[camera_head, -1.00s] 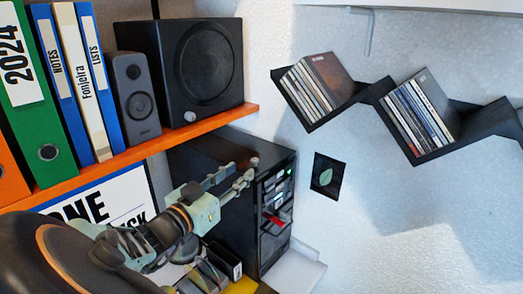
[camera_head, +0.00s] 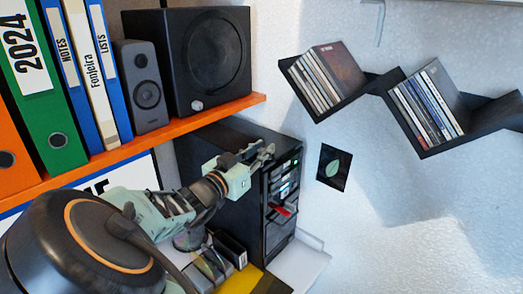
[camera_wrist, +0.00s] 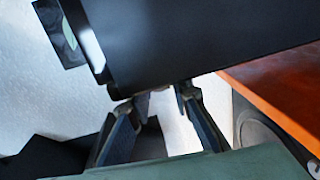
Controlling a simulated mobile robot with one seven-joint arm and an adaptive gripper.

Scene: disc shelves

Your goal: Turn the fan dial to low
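The black computer tower (camera_head: 225,148) stands under the orange shelf, with lit slots and a red piece on its front panel (camera_head: 284,195). The fan dial cannot be made out clearly. My gripper (camera_head: 264,152) is at the upper front edge of the tower, in front of part of its side. In the wrist view, the two fingers of my gripper (camera_wrist: 155,98) are spread apart, with the dark tower (camera_wrist: 200,40) just beyond them. A small pale brownish bit shows at the tower's edge between the fingertips; I cannot tell whether it is the dial or whether anything touches it.
The orange shelf (camera_head: 150,143) with binders and a black speaker (camera_head: 206,60) is close above my arm. Zigzag disc racks (camera_head: 425,152) hang on the wall to the right. Small boxes (camera_head: 229,248) stand below my gripper.

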